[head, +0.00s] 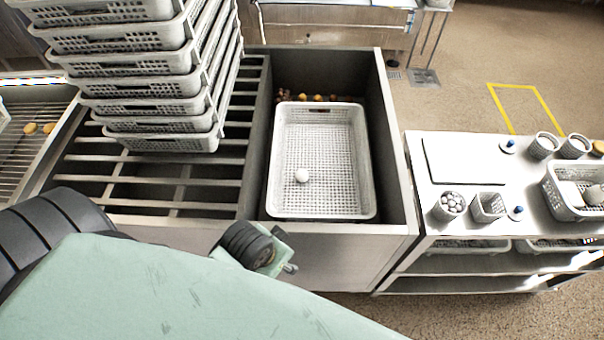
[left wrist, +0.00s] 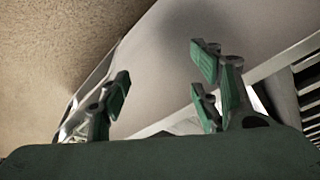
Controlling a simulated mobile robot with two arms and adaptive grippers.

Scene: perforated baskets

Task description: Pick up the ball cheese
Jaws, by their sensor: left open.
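A small white ball cheese (head: 302,175) lies in a white perforated basket (head: 365,165), left of centre and toward the near end. The basket sits inside a deep grey metal bin. In the left wrist view my left gripper (left wrist: 163,88) is open and empty, its green-padded fingers spread apart. A smooth pale grey surface fills the view beyond the fingers, and the ball cheese does not show there. In the head view my left arm crosses the foreground, its wrist in front of the bin's near wall, and the fingers are mostly hidden. My right gripper is out of view.
A tall stack of perforated baskets (head: 145,90) stands on a slatted rack (head: 85,188) left of the bin. The bin's walls (head: 395,150) rise around the basket. A shelf table (head: 465,170) with cups and another basket is at the right. Floor is open behind.

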